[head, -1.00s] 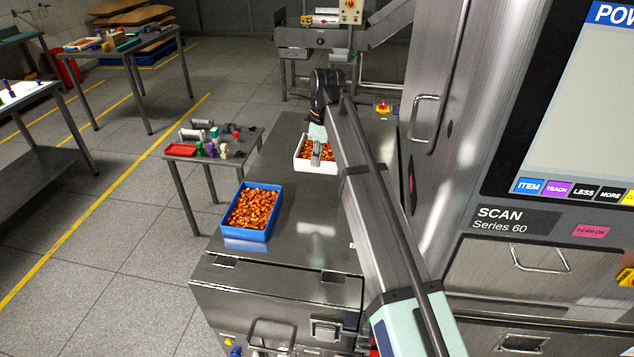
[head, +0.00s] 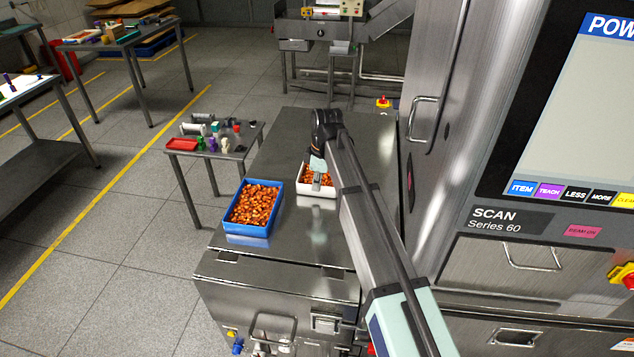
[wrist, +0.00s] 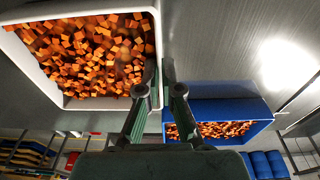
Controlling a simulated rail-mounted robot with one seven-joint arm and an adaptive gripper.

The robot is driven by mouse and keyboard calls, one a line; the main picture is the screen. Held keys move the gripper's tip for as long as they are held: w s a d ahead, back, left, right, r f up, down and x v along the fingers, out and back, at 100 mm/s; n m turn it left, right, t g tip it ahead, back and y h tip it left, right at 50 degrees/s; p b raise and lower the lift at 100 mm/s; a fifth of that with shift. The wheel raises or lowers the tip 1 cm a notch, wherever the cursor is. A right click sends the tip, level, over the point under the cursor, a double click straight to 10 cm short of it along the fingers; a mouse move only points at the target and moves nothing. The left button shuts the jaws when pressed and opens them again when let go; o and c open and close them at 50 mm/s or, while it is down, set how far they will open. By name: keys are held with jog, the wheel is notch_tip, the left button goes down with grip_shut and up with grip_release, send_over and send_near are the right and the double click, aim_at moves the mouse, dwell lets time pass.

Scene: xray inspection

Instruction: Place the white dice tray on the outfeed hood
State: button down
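The white dice tray (head: 318,193), full of orange cubes, is over the steel top of the machine in the head view, right of and slightly behind the blue tray. It fills the upper left of the wrist view (wrist: 158,20). My gripper (wrist: 159,82) has one finger inside the tray and one outside, closed about its near wall. Whether the tray touches the steel surface or hangs just above it I cannot tell. The long steel top (head: 285,155) appears to be the hood; no label confirms it.
A blue tray (head: 233,226) of orange cubes stands at the left edge of the steel top, close to the white tray; it also shows in the wrist view (wrist: 215,108). The scanner cabinet (head: 455,130) walls the right side. A small table (head: 240,150) stands left. The far steel top is clear.

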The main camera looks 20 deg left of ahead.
jog(key=shift+f, duration=0.1)
jog(key=c, duration=1.7)
grip_release()
jog(key=shift+f, duration=0.1)
jog(key=o, duration=0.4)
jog(key=r+b, duration=0.1)
jog(key=r, duration=0.3)
jog(key=d+r+b, duration=0.1)
jog(key=r, duration=0.3)
jog(key=r+b, duration=0.1)
jog(key=r, duration=0.3)
jog(key=shift+d+r, duration=0.15)
jog(key=shift+d, duration=0.05)
